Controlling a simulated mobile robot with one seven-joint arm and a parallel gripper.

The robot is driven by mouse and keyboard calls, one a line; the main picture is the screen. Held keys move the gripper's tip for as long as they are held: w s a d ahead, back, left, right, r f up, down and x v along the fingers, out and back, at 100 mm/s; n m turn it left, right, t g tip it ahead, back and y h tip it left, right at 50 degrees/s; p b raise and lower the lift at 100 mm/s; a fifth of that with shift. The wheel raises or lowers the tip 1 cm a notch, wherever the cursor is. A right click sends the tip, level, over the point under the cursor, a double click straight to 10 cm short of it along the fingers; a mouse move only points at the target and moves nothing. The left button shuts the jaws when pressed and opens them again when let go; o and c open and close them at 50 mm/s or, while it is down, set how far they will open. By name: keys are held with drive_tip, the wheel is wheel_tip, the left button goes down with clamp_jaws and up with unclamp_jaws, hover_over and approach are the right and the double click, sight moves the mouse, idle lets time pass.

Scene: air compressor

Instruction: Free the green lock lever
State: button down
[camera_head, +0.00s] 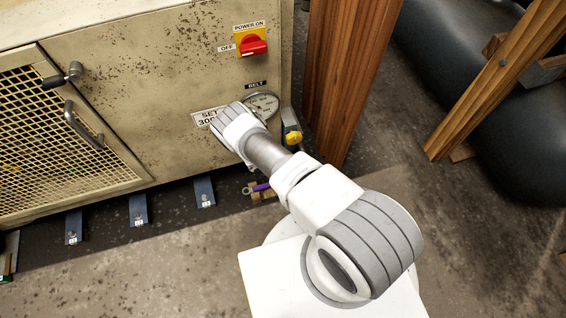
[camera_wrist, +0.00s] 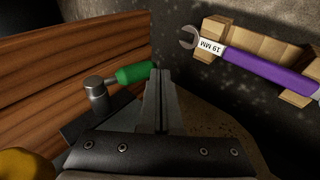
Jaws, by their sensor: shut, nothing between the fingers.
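The green lock lever (camera_wrist: 133,72) shows in the wrist view, left of centre. It is a green handle on a grey metal pivot (camera_wrist: 97,95), beside the wooden boards. My gripper (camera_wrist: 161,75) points forward with its two fingers together and nothing between them. The tip of the green handle lies just left of the fingertips; I cannot tell whether they touch. In the head view my arm reaches to the lower right corner of the machine front (camera_head: 150,110), and it hides the lever and the fingers.
A purple wrench (camera_wrist: 265,70) marked 19 MM rests on wooden blocks (camera_wrist: 255,42) to the right. A yellow knob (camera_head: 292,136) sits beside the gauge (camera_head: 262,103). A red switch (camera_head: 253,46) is above. A wooden post (camera_head: 345,80) stands close on the right.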

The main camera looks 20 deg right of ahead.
drive_tip(key=shift+d+f+b, duration=0.3)
drive_tip(key=shift+d+f, duration=0.4)
drive_tip(key=shift+d, duration=0.1)
idle(0.5)
